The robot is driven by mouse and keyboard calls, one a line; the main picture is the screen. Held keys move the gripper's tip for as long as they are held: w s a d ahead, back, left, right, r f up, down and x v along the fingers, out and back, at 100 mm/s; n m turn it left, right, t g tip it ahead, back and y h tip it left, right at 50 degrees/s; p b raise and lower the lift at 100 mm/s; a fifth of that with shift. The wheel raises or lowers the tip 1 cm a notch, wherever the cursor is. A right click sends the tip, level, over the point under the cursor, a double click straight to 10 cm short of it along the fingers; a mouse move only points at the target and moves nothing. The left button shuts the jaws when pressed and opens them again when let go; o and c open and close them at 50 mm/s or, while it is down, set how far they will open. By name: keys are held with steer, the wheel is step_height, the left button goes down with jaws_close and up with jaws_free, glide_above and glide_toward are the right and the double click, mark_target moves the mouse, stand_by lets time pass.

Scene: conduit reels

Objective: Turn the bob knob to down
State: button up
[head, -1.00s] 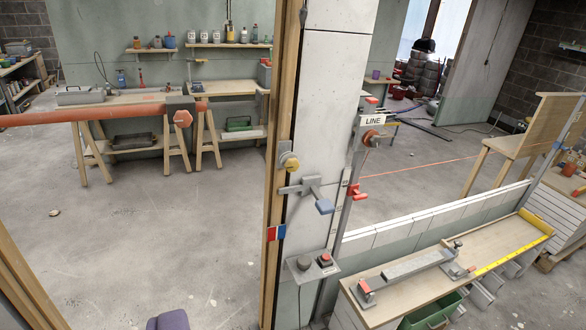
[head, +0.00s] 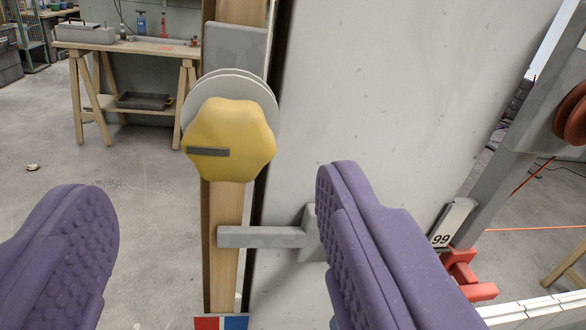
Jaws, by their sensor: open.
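The yellow lobed knob (head: 232,132), which I take for the bob knob, sits on a grey round plate on the wooden post, above centre-left. Its dark bar mark lies level, pointing to the left of the picture. No lettering on it can be read. My gripper (head: 215,190) is open, with one purple finger (head: 65,250) at the lower left and the other (head: 385,240) right of centre. The knob lies beyond the fingers, between them in the picture, slightly above their tips. Neither finger appears to touch it.
A grey latch bar (head: 262,237) crosses below the knob, its right end hidden behind my right finger. A red and blue plate (head: 221,322) is below it. A pale wall panel (head: 400,90) stands right. A red lever (head: 468,275) is at the right.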

mark_target(231, 152)
steer(key=x, duration=0.4)
steer(key=f+b+x, duration=0.1)
steer(key=x, duration=0.1)
steer(key=shift+w+d, duration=0.15)
steer(key=shift+w, duration=0.25)
steer(key=shift+w+a+r, duration=0.1)
steer(key=shift+w+a, duration=0.15)
steer(key=shift+w, duration=0.3)
steer(key=c, duration=1)
